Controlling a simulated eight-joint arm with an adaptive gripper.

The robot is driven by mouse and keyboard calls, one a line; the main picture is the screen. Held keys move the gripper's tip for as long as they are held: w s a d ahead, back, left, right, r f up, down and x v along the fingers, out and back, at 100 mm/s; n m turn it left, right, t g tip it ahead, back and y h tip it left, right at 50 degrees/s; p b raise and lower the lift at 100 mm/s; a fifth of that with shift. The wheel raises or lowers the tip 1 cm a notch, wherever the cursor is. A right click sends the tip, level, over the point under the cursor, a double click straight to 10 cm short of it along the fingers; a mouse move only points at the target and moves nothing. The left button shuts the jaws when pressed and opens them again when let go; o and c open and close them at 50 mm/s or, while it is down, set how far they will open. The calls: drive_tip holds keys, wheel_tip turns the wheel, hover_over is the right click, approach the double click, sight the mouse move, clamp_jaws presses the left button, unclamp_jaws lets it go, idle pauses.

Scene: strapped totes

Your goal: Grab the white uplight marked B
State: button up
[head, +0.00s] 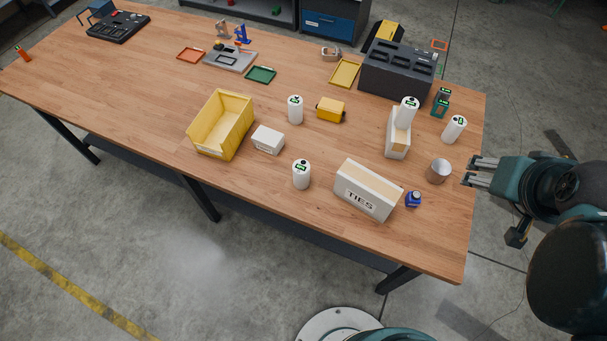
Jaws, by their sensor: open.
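Several white cylinders with green labels and dark tops are on the wooden table. One uplight (295,110) stands near the middle, another uplight (301,175) nearer the front edge. A third uplight (405,114) is at a white-and-tan box; I cannot tell whether it is on it or behind it. A fourth uplight (454,129) is near the right edge. Their letters are too small to read, so I cannot tell which is B. My gripper (472,171) is open and empty at the table's right edge, to the left of my arm, apart from every uplight.
A grey-brown cylinder (438,171) stands closest to my gripper. A TIES box (367,190), blue bottle (413,199), narrow box (397,147), dark case (397,75), yellow bin (205,139) and small white box (268,140) surround the uplights. The table's left front is clear.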

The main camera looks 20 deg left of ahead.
drive_tip(key=shift+o, duration=0.5)
drive_tip(key=w+a+f+n+g+y, duration=0.1)
drive_tip(key=w+a+f+n, duration=0.15)
drive_tip(key=a, duration=0.25)
drive_tip(key=w+a+f+n+g, duration=0.1)
drive_tip(key=w+a+n, duration=0.1)
drive_tip(key=w+a, duration=0.3)
drive_tip(key=n+g+b, duration=0.3)
drive_tip(key=n+g, duration=0.2)
drive_tip(key=n, duration=0.6)
hover_over(301, 167)
drive_tip(key=shift+h, duration=0.4)
drive_tip(key=f, duration=2.1)
drive_tip(key=shift+w+d+f, duration=0.2)
drive_tip(key=shift+w+d, duration=0.05)
drive_tip(key=shift+s+a+f, duration=0.25)
drive_tip(key=shift+a+f, duration=0.1)
